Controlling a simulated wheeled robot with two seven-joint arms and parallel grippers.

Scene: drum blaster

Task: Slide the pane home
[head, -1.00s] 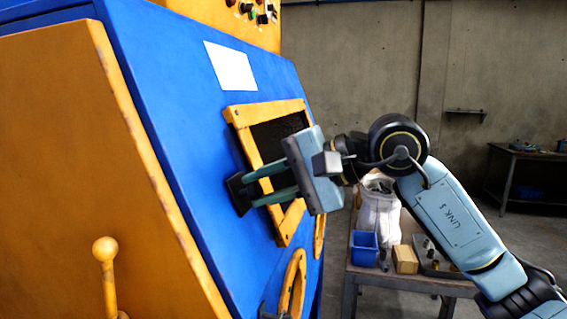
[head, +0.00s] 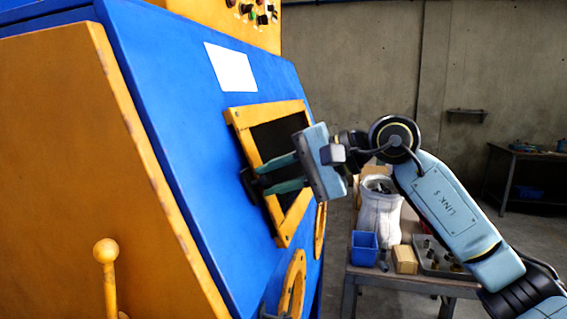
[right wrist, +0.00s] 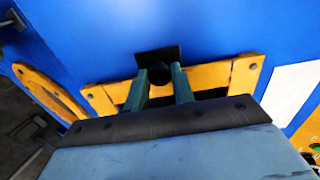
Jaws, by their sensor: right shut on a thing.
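The dark pane (head: 278,138) shows inside a yellow window frame (head: 240,117) on the sloping blue cabinet front. A black plate with a round knob (right wrist: 160,74) sticks out past one side of the frame in the right wrist view. My right gripper (head: 256,186) is shut on this knob, one finger on each side. The plate also shows at the frame's left side in the head view, partly behind the fingers. The gripper body hides part of the window and the frame's right side. My left gripper is not in view.
A yellow ring port (head: 292,283) sits below the window. A yellow ball-topped lever (head: 106,250) stands at lower left. A bench behind my right arm carries a white sack (head: 379,215), a blue bin (head: 364,246) and a wooden block (head: 404,259).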

